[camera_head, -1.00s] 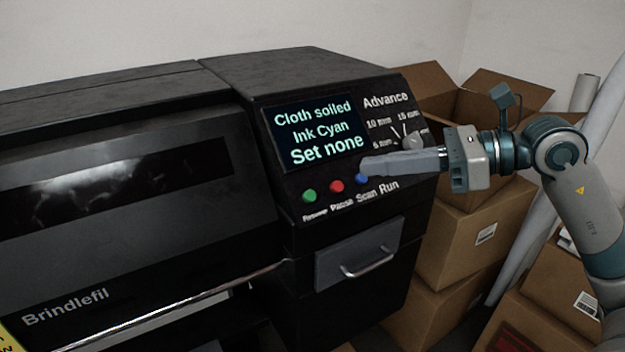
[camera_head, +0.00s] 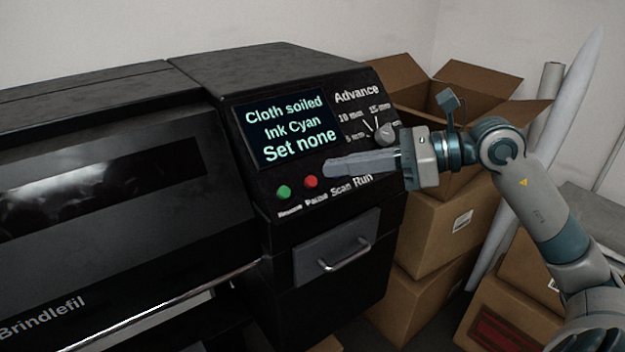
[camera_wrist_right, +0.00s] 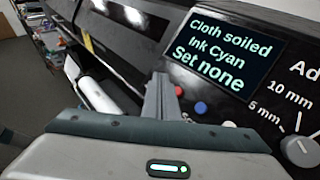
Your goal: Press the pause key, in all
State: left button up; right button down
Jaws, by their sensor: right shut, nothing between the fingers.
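The red Pause key (camera_head: 311,182) is on the black printer's control panel, between the green Resume key (camera_head: 283,192) and the Scan key. My right gripper (camera_head: 327,170) is shut and empty, its fingertips just right of and slightly above the red key; I cannot tell whether they touch the panel. In the right wrist view the red key (camera_wrist_right: 179,91) shows beside the fingers (camera_wrist_right: 161,98), with the blue Scan key (camera_wrist_right: 200,107) and a pale key (camera_wrist_right: 229,124) further right. The fingers hide the blue key in the head view. My left gripper is not in view.
The display (camera_head: 285,130) reads "Cloth soiled, Ink Cyan, Set none". An Advance knob (camera_head: 385,134) is at the panel's right. A drawer with a handle (camera_head: 345,256) is below. Cardboard boxes (camera_head: 430,235) stand right of the printer, under my right arm.

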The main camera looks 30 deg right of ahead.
aim_at(311, 182)
jog(key=shift+w+a+f+b, duration=0.15)
jog(key=shift+w+f+b, duration=0.45)
jog(key=shift+w+f, duration=1.15)
jog(key=shift+f, duration=0.1)
dwell(0.8)
jog(key=shift+w+f+b, duration=0.2)
jog(key=shift+w+b, duration=0.05)
jog(key=shift+b, duration=0.2)
jog(key=shift+w+f, duration=0.3)
jog(key=shift+w, duration=0.05)
dwell(0.9)
jog(key=shift+s+r+b, duration=0.1)
jog(key=shift+s+b, duration=0.05)
jog(key=shift+b, duration=0.2)
jog(key=shift+s+r, duration=0.5)
jog(key=shift+s+r, duration=0.1)
